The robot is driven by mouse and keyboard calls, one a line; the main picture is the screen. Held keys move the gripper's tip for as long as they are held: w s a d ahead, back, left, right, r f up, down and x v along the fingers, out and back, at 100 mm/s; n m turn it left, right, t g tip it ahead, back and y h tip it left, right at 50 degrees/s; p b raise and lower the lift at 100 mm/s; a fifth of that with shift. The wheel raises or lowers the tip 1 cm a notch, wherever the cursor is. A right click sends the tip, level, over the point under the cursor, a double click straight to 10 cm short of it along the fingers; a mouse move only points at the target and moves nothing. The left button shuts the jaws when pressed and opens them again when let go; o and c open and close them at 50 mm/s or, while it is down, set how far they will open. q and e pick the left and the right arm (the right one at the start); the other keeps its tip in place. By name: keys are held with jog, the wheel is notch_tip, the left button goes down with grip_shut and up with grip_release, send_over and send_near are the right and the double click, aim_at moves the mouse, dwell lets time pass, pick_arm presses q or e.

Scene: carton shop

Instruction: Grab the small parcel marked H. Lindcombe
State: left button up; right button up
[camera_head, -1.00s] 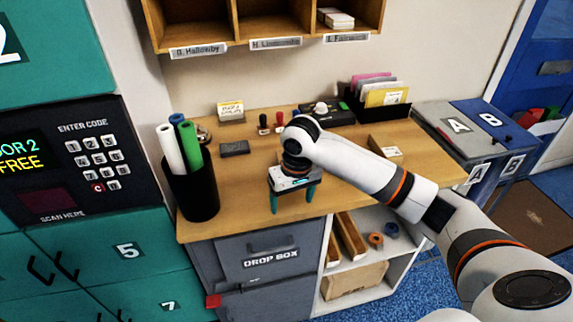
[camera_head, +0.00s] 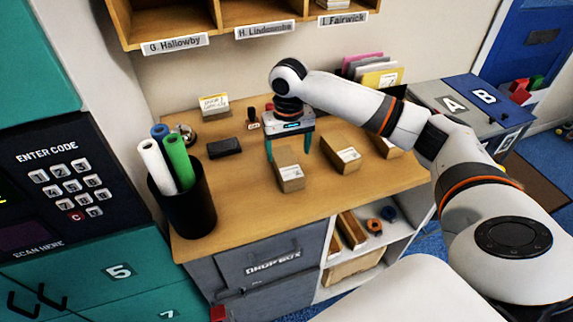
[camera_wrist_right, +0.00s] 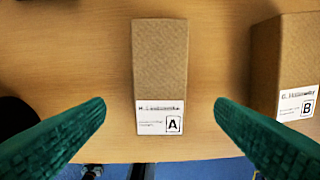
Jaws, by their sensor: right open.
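A small brown parcel (camera_head: 288,175) lies on the wooden counter. In the right wrist view this parcel (camera_wrist_right: 159,62) has a white label with "H. Lindcombe" and a boxed A. My right gripper (camera_head: 288,152) is open just behind and above it in the head view. In the right wrist view the fingers of my right gripper (camera_wrist_right: 160,122) stand wide on either side of the parcel, with clear gaps and no contact seen. My left gripper is not in view.
A second parcel (camera_head: 342,158), labelled "G. Hallowby" and B in the right wrist view (camera_wrist_right: 290,65), lies to the right. A third parcel (camera_head: 388,146) is beyond it, partly hidden by my arm. A black tube holder (camera_head: 186,207) stands left. Pigeonholes (camera_head: 190,22) hang above.

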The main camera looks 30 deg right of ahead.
aim_at(287, 163)
jog(key=shift+f, duration=0.55)
jog(key=shift+w+f, duration=0.2)
jog(key=shift+f, duration=0.1)
notch_tip(287, 163, down, 4)
jog(key=shift+w+d+f+p, duration=0.1)
jog(key=shift+w+f+p, duration=0.05)
jog(key=shift+p, duration=0.45)
jog(key=shift+f, duration=0.5)
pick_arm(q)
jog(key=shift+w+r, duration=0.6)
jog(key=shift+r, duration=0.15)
pick_arm(e)
jog(key=shift+c, duration=1.2)
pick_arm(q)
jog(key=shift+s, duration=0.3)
pick_arm(e)
jog(key=shift+r, duration=0.1)
jog(key=c, duration=1)
jog(key=shift+o, duration=0.2)
jog(key=shift+w, duration=0.1)
